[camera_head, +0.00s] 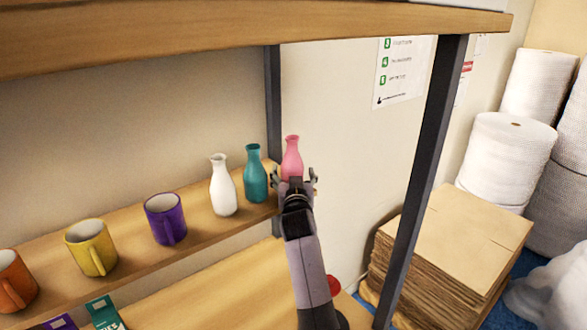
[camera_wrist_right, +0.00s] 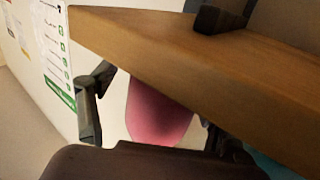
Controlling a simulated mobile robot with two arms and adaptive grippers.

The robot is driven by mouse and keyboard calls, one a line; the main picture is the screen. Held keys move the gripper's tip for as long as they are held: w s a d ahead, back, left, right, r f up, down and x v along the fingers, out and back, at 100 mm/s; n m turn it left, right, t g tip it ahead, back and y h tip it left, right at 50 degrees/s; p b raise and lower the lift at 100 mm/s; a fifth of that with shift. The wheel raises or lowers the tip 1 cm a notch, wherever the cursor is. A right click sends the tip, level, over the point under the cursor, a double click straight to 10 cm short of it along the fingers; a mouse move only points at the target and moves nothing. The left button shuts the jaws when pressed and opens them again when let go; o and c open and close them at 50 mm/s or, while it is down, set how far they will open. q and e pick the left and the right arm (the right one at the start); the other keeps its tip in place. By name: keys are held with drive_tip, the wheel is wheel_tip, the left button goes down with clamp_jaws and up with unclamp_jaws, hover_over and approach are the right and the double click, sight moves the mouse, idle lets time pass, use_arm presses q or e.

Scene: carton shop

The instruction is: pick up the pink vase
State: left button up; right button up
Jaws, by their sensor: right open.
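The pink vase (camera_head: 291,152) stands at the right end of the lower shelf, next to the teal vase (camera_head: 255,176). My right gripper (camera_head: 295,177) is in front of it and hides its lower part in the head view. The right gripper is open, with one finger on each side of the vase in that view. In the right wrist view the pink vase (camera_wrist_right: 158,118) shows between the two open fingers, partly covered by a wooden board. I cannot tell whether a finger touches it. My left gripper is not in view.
A white vase (camera_head: 222,186), purple mug (camera_head: 166,219), yellow mug (camera_head: 91,248) and orange mug (camera_head: 14,281) line the shelf (camera_head: 195,232) to the left. An upper shelf (camera_head: 250,30) hangs above. A dark post (camera_head: 422,180) stands at right, before stacked cardboard (camera_head: 470,230).

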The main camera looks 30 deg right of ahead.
drive_tip(key=shift+s+a+r, duration=0.75)
drive_tip(key=shift+s, duration=0.05)
drive_tip(key=shift+c, duration=1)
drive_tip(key=shift+w+d+f, duration=0.15)
drive_tip(key=shift+w+f, duration=0.05)
drive_tip(key=c, duration=0.4)
drive_tip(key=shift+w+d+f, duration=0.1)
drive_tip(key=shift+f, duration=0.05)
drive_tip(key=shift+c, duration=0.7)
drive_tip(key=shift+r, duration=0.2)
drive_tip(key=c, duration=0.5)
drive_tip(key=shift+c, duration=0.8)
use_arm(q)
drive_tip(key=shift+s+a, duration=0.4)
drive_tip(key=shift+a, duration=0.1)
